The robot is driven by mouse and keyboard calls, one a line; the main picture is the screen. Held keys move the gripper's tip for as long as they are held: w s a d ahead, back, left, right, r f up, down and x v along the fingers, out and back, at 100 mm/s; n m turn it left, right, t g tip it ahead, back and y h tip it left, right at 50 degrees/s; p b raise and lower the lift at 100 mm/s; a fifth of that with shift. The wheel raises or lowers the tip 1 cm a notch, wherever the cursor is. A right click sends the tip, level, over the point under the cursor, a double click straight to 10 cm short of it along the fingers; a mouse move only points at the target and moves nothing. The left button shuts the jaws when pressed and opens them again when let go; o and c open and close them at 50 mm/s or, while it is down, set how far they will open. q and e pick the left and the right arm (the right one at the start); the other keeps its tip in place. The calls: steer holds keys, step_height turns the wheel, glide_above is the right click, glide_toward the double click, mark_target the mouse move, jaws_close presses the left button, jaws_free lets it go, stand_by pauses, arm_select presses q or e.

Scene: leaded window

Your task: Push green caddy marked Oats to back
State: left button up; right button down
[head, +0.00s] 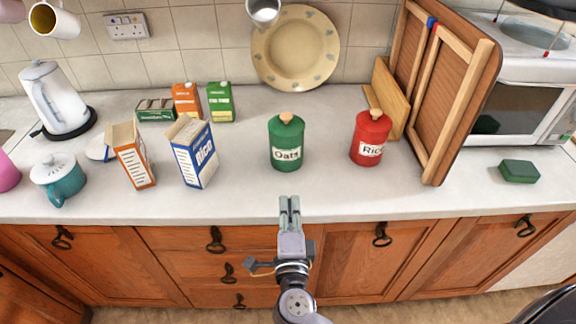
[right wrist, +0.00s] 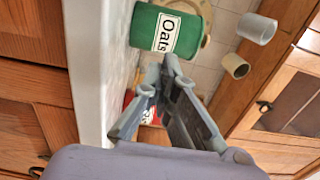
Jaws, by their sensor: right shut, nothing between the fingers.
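The green caddy marked Oats (head: 286,143) stands upright on the worktop, with a wooden knob on its lid. In the right wrist view the green caddy (right wrist: 196,34) shows sideways, just beyond the fingertips. My right gripper (head: 289,202) is shut and empty at the worktop's front edge, in front of the caddy, with a gap between them. Its fingers also show in the right wrist view (right wrist: 160,75). My left gripper is not in view.
A red Rice caddy (head: 370,138) stands to the right and a blue rice box (head: 194,152) to the left. Behind the green caddy, the worktop (head: 262,103) is clear up to a plate (head: 295,48) against the tiled wall. Wooden boards (head: 455,88) lean at the right.

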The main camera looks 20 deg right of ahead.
mark_target(288, 159)
steer(key=p+x, duration=0.2)
steer(key=x, duration=1)
steer(key=shift+w+d+f, duration=0.1)
steer(key=shift+w, duration=0.25)
